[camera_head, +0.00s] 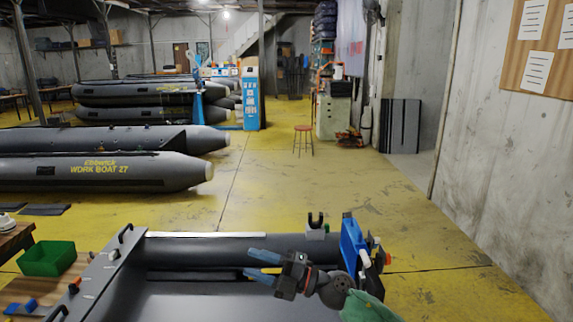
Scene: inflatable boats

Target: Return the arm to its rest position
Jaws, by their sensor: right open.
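My right gripper (262,265) is open, with its two blue fingers pointing left and nothing between them. It is over the grey inflatable boat (200,302) at the front of the view. My right arm comes in from the lower right, with a green part near the bottom edge. A blue piece (353,245) stands just behind and to the right of the wrist; I cannot tell whether they touch. My left gripper does not show.
A green bin (48,258) stands on a wooden surface at the lower left. Stacked grey boats (90,172) lie at the left. A red stool (303,138) stands farther back. The yellow floor (300,195) is clear in the middle. A concrete wall (500,160) bounds the right.

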